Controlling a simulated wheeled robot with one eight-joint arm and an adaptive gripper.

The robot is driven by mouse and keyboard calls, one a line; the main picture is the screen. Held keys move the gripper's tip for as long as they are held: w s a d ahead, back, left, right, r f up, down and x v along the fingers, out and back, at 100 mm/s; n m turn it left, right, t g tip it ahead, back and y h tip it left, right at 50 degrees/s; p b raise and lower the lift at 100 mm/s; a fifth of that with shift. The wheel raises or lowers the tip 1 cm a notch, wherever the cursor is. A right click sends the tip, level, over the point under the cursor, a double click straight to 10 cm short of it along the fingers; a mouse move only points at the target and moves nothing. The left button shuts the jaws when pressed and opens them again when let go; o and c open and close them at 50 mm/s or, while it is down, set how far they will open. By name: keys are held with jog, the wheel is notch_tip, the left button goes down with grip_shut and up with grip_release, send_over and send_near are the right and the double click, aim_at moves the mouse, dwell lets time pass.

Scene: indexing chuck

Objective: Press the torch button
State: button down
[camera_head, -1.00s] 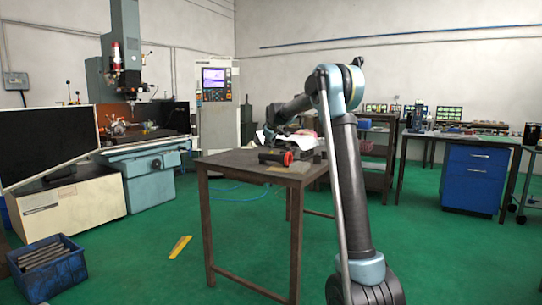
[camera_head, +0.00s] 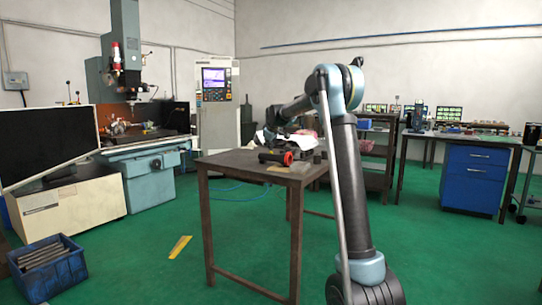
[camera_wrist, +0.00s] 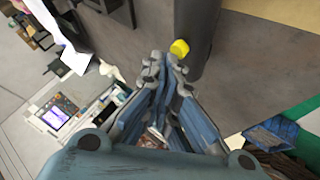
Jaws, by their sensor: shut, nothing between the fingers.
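The torch (camera_head: 273,157), black with a red ring at one end, lies on its side on the brown table (camera_head: 233,164). In the wrist view its dark body (camera_wrist: 194,22) runs down from the top edge, and a yellow button (camera_wrist: 179,47) stands out on its left side. My gripper (camera_wrist: 165,60) is shut and empty. Its fingertips are just below and left of the button in the wrist view; I cannot tell whether they touch. In the head view my gripper (camera_head: 268,142) is just above the torch, small and dark.
Other small items (camera_head: 306,158) lie on the table to the right of the torch. A milling machine (camera_head: 150,150) stands behind left. A blue crate (camera_head: 48,268) and a yellow piece (camera_head: 180,246) are on the green floor. The table's left part is clear.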

jog(key=shift+f, duration=0.35)
dwell(0.8)
jog(key=shift+r, duration=0.75)
jog(key=shift+r, duration=0.15)
notch_tip(320, 180, up, 5)
jog(key=shift+f, duration=0.15)
dwell(0.5)
